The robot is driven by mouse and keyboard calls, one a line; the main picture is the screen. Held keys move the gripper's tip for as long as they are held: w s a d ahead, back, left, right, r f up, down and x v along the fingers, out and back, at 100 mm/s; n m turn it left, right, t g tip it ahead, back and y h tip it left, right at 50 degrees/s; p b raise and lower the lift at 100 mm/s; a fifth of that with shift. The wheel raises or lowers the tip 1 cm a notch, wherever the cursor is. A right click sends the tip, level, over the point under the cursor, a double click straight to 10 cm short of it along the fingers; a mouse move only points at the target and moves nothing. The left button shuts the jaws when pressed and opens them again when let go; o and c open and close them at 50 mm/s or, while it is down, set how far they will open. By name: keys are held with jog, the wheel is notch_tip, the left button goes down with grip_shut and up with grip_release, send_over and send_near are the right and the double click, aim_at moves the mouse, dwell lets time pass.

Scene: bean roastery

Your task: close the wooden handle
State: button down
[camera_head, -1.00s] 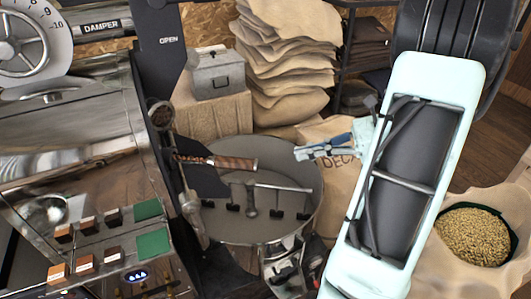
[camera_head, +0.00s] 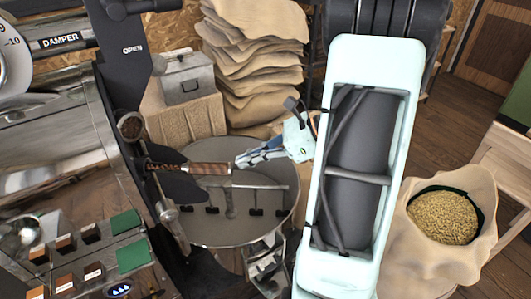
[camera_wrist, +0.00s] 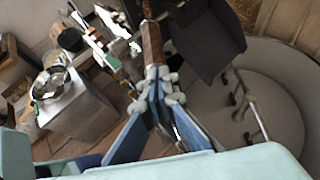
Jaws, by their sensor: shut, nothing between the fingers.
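The wooden handle (camera_head: 207,168) is a brown grip on a metal rod. It sticks out to the right from the roaster's front, above the round cooling tray (camera_head: 205,232). My gripper (camera_head: 238,163) is shut and empty, with its blue-and-grey fingers pointing left at the handle's free end. In the wrist view the handle (camera_wrist: 152,42) lies just beyond my fingertips (camera_wrist: 157,74). The tips look very near the handle's end; I cannot tell whether they touch it.
The roaster's metal body (camera_head: 60,150) with colored buttons fills the left. A metal box (camera_head: 187,80) and stacked sacks (camera_head: 257,55) stand behind the tray. An open sack of beans (camera_head: 443,217) stands at the right. Open floor lies beyond it.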

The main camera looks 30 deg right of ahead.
aim_at(189, 162)
jog(key=shift+w+a, duration=0.3)
jog(key=shift+a, duration=0.25)
jog(key=w+a, duration=0.1)
jog(key=a, duration=0.2)
jog(key=w+a, duration=0.2)
jog(key=a, duration=0.1)
jog(key=w+a, duration=0.2)
jog(key=a, duration=0.1)
jog(key=shift+w+a, duration=0.25)
jog(key=shift+r, duration=0.1)
jog(key=shift+a, duration=0.1)
